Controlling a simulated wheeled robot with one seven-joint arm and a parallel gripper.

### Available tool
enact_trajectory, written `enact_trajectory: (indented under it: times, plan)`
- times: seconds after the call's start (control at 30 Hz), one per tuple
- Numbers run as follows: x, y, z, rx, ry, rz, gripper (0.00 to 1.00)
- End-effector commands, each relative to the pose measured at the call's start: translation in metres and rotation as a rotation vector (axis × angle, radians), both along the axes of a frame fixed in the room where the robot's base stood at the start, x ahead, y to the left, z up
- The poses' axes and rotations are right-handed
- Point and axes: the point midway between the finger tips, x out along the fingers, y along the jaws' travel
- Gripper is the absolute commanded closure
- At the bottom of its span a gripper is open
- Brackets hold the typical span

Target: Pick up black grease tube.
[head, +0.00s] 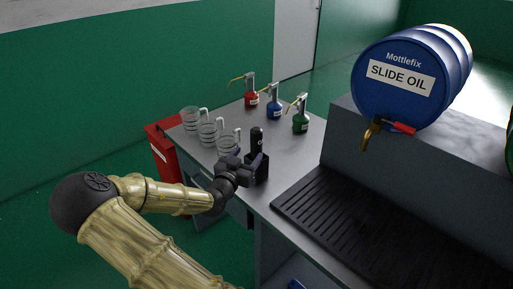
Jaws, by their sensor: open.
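The black grease tube (257,138) stands upright on the grey worktop, with a small pale label on it. Its lower part is hidden behind my gripper. My gripper (262,164) is black and open, low over the worktop right at the tube. I cannot tell whether its fingers touch the tube or are around it.
Clear measuring jugs (207,131) stand just left of the tube. Red (251,99), blue (274,107) and green (300,122) oil cans stand behind it. A black ribbed drip tray (345,225) lies at the right, below a blue drum (398,85) with a tap.

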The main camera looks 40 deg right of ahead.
Motion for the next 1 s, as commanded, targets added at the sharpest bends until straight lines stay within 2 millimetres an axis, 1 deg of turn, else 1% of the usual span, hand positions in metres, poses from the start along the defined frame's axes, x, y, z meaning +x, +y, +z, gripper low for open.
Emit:
enact_trajectory:
  times: [0.03, 0.1, 0.23, 0.33, 0.67, 0.77, 1.0]
  plan:
    - [0.004, -0.009, 0.001, -0.002, 0.0, -0.002, 0.39]
    - [0.01, -0.021, 0.001, -0.002, -0.001, -0.002, 0.39]
    - [0.018, -0.036, 0.001, -0.001, 0.0, -0.002, 0.39]
    - [0.021, -0.04, 0.0, 0.0, 0.001, 0.001, 0.39]
    - [0.021, -0.042, 0.001, 0.0, 0.0, 0.0, 0.39]
    - [0.025, -0.05, 0.003, -0.001, 0.0, -0.002, 0.39]
    - [0.04, -0.081, 0.005, -0.002, 0.0, -0.001, 0.39]
